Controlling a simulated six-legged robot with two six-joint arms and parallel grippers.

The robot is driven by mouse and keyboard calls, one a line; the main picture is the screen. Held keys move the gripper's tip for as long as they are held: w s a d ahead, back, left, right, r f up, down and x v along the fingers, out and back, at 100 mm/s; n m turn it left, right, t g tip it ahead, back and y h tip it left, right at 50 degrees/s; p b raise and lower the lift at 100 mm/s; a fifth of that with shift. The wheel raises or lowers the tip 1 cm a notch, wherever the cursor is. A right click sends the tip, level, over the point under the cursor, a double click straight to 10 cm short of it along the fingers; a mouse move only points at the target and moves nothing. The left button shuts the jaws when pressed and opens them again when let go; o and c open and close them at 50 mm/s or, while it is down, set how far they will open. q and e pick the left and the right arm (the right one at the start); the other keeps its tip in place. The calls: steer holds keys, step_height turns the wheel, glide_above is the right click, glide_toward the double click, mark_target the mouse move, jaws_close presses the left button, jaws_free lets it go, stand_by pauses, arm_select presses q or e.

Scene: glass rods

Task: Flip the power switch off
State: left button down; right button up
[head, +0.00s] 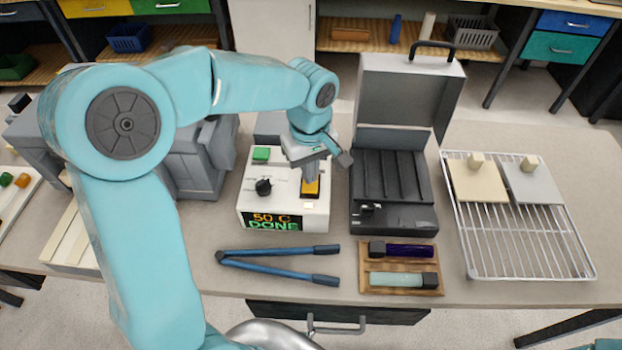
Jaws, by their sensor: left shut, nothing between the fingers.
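The white control box (257,207) stands near the middle of the table. Its display (275,222) reads "50 C" and "DONE" in lit letters. The orange power switch (311,190) sits at the right of its top face, with a small pale lit patch just in front of it. My left gripper (310,178) is shut and empty. It points down at the switch, its tips at or just above the switch's far part, which they partly hide. I cannot tell whether they touch. My right gripper is not in view.
A green button (261,154) and a black knob (264,187) are also on the box. An open grey case (393,222) stands close on the right. Blue-handled tongs (285,252) and a wooden tray (402,265) with two rods lie in front. A wire rack (510,235) is far right.

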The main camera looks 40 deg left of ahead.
mark_target(309, 187)
arm_select(q)
steer(key=shift+f+b, duration=1.1)
steer(key=shift+f, duration=0.25)
stand_by(0.6)
step_height(309, 187, up, 7)
steer(key=p, duration=0.5)
steer(key=shift+r+p, duration=0.15)
steer(key=shift+p, duration=0.15)
steer(key=shift+s, duration=0.15)
stand_by(0.4)
